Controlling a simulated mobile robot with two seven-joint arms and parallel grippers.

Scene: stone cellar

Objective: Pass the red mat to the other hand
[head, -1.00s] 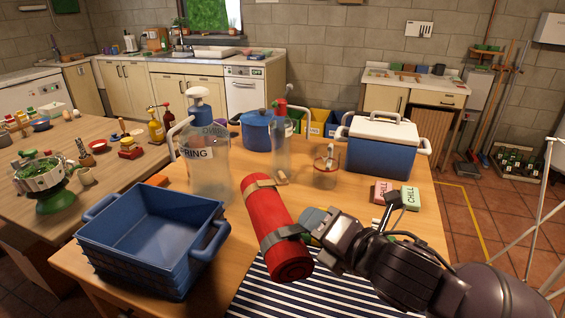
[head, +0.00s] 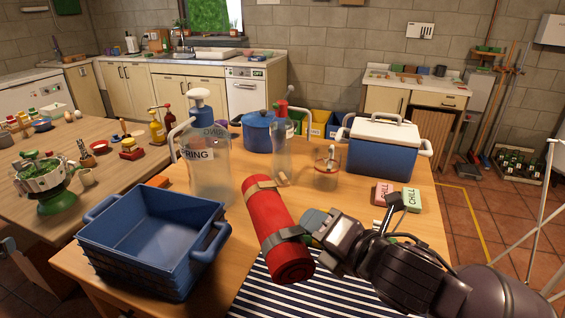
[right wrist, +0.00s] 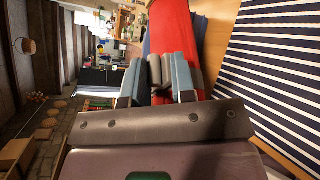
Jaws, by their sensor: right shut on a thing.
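The red mat (head: 272,225) is rolled up and bound with two straps, one tan and one dark grey. It is held tilted above the wooden table. My right gripper (head: 312,228) is shut on its lower right side, near the dark strap. In the right wrist view the mat (right wrist: 167,28) shows at the top, against the grey-blue finger pads (right wrist: 165,75). A dark part that looks like my left arm shows at the left edge of the head view; its fingers cannot be made out.
A blue crate (head: 150,262) stands left of the mat. A large clear bottle (head: 210,168), a blue pot (head: 258,132) and a blue cool box (head: 382,155) stand behind. A striped cloth (head: 262,292) lies on the table (head: 425,232) below the mat.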

